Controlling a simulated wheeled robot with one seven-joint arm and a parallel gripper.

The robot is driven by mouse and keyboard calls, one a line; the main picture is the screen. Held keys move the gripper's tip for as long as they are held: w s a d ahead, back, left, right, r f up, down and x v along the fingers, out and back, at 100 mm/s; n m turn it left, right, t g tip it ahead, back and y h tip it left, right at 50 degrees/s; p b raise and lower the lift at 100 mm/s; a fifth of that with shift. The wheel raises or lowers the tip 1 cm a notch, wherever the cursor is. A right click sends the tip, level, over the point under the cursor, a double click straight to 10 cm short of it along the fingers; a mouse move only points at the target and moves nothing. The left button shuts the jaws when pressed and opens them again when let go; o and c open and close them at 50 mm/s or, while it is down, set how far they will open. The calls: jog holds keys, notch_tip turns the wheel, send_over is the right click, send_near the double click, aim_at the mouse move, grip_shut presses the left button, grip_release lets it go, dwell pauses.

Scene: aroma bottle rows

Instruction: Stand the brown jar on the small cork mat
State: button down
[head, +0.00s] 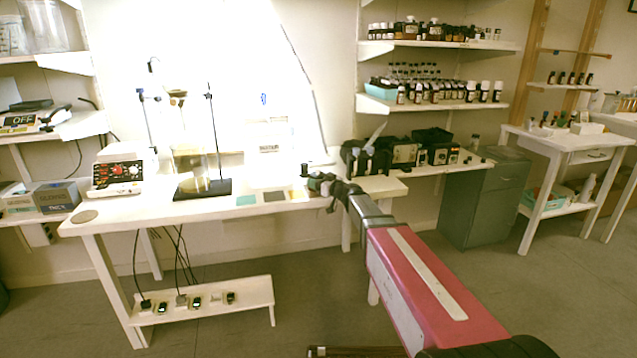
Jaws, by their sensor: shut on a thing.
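My gripper (318,184) is over the right end of the white bench, shut on a small dark thing that I take to be the brown jar. The jar is too small and too covered by the fingers to make out clearly. A flat round brown mat (84,216), which looks like the small cork mat, lies bare at the far left end of the same bench, well apart from my gripper. I cannot tell how high the gripper is above the bench top.
On the white bench (140,212) stand a red-fronted device (118,174) and a dark-based stand (203,189) with glassware, between mat and gripper. A small dark-topped item (304,170) is near my gripper.

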jog(key=shift+f, duration=0.1)
jog(key=shift+c, duration=1.1)
grip_release()
